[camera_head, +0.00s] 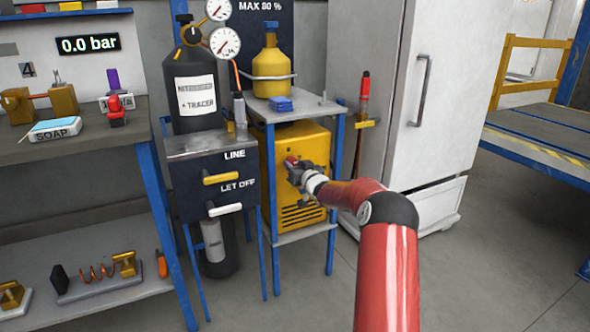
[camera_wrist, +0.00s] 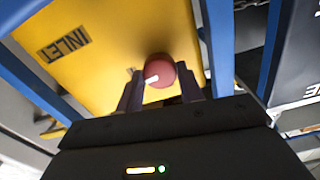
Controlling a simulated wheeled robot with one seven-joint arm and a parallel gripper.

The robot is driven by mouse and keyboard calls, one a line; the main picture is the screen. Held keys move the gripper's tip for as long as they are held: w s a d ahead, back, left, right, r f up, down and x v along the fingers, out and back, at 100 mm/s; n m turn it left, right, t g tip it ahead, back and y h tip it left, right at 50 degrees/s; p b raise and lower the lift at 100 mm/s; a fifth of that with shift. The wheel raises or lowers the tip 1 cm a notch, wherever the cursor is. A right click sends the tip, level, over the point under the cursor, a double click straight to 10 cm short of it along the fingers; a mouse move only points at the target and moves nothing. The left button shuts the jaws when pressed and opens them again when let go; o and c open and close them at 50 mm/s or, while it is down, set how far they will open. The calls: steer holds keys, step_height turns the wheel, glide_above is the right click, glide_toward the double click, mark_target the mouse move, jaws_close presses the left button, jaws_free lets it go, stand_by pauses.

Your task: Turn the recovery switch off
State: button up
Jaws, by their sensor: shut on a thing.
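The yellow recovery machine (camera_head: 293,139) stands on the shelf of a blue-legged stand, and its yellow panel with an INLET label (camera_wrist: 66,46) shows in the wrist view. A round red knob (camera_wrist: 162,70) with a white pointer mark sits on that panel, and I take it for the recovery switch. The mark points to the left in the wrist view. My gripper (camera_head: 297,170) is at the machine's front, its dark fingers (camera_wrist: 162,88) shut on the sides of the knob. The lettering around the knob is mostly hidden by the fingers.
Left of the machine stand a dark panel with LINE and LET OFF levers (camera_head: 221,178) and a nitrogen cylinder (camera_head: 193,105). A yellow cylinder (camera_head: 271,70) stands above the machine. A white refrigerator (camera_head: 409,125) stands to the right. The floor at lower right is clear.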

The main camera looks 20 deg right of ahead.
steer(key=n+b, duration=0.3)
steer(key=shift+f+n, duration=0.25)
steer(key=shift+n, duration=0.05)
steer(key=n+b, duration=0.3)
steer(key=n, duration=0.1)
steer(key=shift+n, duration=0.3)
steer(key=n+b, duration=0.3)
steer(key=n, duration=0.1)
steer(key=shift+r+n+b, duration=0.1)
steer(key=shift+n+b, duration=1.2)
steer(key=shift+n, duration=0.8)
steer(key=o, duration=1)
steer(key=shift+s+r, duration=0.1)
steer(key=s, duration=0.7)
steer(key=shift+s+b, duration=0.3)
steer(key=shift+b, duration=0.15)
